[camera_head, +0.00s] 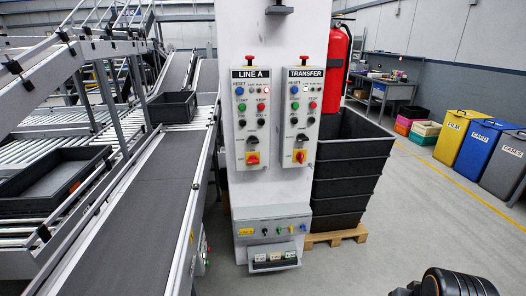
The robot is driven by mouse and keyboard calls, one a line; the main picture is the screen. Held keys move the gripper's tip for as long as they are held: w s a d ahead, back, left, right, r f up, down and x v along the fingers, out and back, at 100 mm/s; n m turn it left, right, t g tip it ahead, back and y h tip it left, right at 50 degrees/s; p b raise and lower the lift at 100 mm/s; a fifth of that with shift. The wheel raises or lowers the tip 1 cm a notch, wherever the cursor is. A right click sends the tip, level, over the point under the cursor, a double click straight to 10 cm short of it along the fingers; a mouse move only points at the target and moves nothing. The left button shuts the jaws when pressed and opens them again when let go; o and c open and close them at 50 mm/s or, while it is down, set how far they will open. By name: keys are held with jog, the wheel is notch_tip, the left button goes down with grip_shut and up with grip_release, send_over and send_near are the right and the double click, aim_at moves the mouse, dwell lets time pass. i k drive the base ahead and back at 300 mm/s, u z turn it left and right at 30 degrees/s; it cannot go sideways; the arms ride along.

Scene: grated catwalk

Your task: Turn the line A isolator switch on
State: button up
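The LINE A panel (251,112) is a pale box on the white column, left of the TRANSFER panel (301,112). Its isolator switch (253,157) is a red rotary handle on a yellow plate at the panel's bottom. The handle is too small to read its position surely. The TRANSFER panel has a like red and yellow isolator (299,156). Both panels carry a red mushroom button on top, coloured push buttons and black knobs. My gripper is not in view; a dark ridged part at the bottom right looks like my arm.
A conveyor belt (130,220) runs along the left of the column (278,30). A lower box (272,229) juts from the column below the panels. Stacked dark crates (352,165) on a pallet and a red extinguisher (334,62) stand right. The floor (400,225) front right is clear.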

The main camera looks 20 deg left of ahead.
aim_at(252, 159)
jog(key=i, duration=1.95)
jog(key=u, duration=3.9)
